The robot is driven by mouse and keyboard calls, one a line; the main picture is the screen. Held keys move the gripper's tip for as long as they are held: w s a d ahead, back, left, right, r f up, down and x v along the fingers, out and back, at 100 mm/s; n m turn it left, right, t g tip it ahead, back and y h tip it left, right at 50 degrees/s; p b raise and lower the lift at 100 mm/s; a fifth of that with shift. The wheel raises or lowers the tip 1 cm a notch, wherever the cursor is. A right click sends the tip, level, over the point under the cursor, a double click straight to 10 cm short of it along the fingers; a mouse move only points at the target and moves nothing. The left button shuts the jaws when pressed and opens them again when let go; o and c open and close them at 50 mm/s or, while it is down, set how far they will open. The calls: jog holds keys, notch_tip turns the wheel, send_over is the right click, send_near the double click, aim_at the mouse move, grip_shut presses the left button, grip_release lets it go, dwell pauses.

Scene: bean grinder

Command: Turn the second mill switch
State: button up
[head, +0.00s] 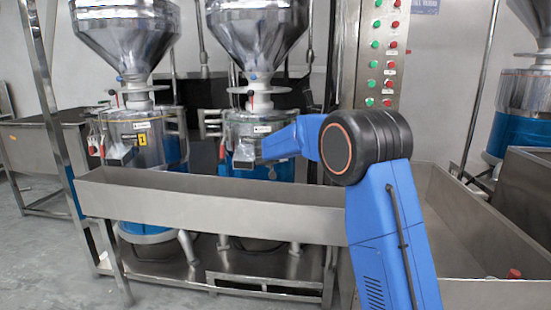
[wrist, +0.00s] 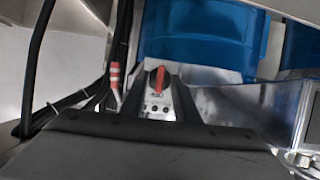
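A red rotary switch knob (wrist: 158,82) on a pale metal plate shows in the middle of the wrist view, with its handle standing about upright. My gripper (wrist: 157,92) points at it, its two dark fingers apart on either side of the knob in the picture. Whether they touch the knob I cannot tell. In the head view, my blue arm reaches left to the second mill (head: 262,128), a steel and blue machine with a large hopper. The gripper itself cannot be made out there.
The first mill (head: 140,135) stands left of the second. A long steel trough (head: 215,205) runs in front of both. A panel of green and red buttons (head: 384,50) stands right of the mills. A red-and-white part (wrist: 115,80) and black cables (wrist: 36,60) lie left of the knob.

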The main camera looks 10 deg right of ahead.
jog(key=v, duration=1.7)
jog(key=shift+s+r, duration=0.1)
jog(key=shift+s, duration=0.05)
